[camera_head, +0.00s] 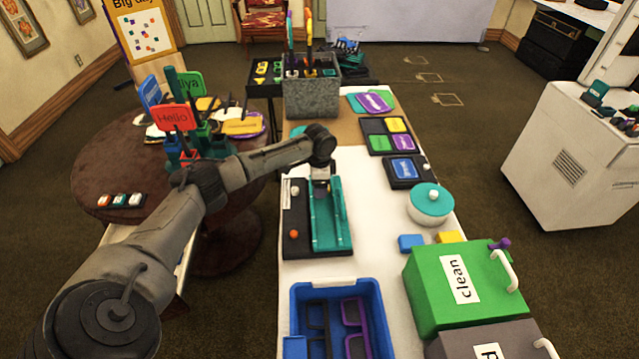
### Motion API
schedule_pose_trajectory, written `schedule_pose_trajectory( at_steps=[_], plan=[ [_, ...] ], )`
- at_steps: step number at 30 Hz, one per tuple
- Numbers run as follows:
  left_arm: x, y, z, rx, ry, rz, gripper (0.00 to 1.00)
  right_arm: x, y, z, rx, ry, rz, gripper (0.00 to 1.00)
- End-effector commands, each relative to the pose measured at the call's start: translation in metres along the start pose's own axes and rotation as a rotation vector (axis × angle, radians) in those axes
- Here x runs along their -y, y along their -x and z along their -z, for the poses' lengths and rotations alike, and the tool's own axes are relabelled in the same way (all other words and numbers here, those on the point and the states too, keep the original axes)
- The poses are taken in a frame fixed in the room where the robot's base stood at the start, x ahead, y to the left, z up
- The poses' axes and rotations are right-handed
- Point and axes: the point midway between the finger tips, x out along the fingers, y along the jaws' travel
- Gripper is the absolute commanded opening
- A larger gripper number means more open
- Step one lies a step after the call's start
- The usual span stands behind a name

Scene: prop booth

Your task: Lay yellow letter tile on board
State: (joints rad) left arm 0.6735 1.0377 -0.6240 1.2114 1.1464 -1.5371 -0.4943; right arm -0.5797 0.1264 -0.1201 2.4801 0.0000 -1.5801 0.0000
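My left arm comes in from the left, and its gripper (321,176) points down over the far end of a black board with a teal tray (330,222) on the white table. The fingertips are too small and partly hidden to tell open from shut. A yellow tile (397,125) lies in a dark compartmented tray (363,129) with green and purple tiles, to the right of and beyond the gripper. A small yellow block (449,236) lies nearer, by the green box. I cannot tell which is the letter tile. My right gripper is not in view.
A blue bin (376,302) with dark and purple frames stands in front. A teal-lidded white pot (430,203), a blue block (411,243) and a green "clean" box (430,289) stand at the right. A grey speckled holder (311,98) stands at the back. The table's middle is partly clear.

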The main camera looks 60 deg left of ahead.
Motion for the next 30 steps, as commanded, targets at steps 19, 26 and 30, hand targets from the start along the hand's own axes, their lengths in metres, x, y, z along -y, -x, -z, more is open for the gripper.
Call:
schedule_pose_trajectory(
  at_steps=[19,26,30],
  plan=[
    [0.001,0.103,0.001,-0.003,0.001,0.001,0.75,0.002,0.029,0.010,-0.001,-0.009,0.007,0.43],
    [0.000,0.119,0.001,-0.001,0.000,0.001,0.75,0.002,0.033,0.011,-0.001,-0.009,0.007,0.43],
    [0.000,0.122,0.000,-0.001,0.000,0.000,0.75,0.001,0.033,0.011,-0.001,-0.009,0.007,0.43]
  ],
)
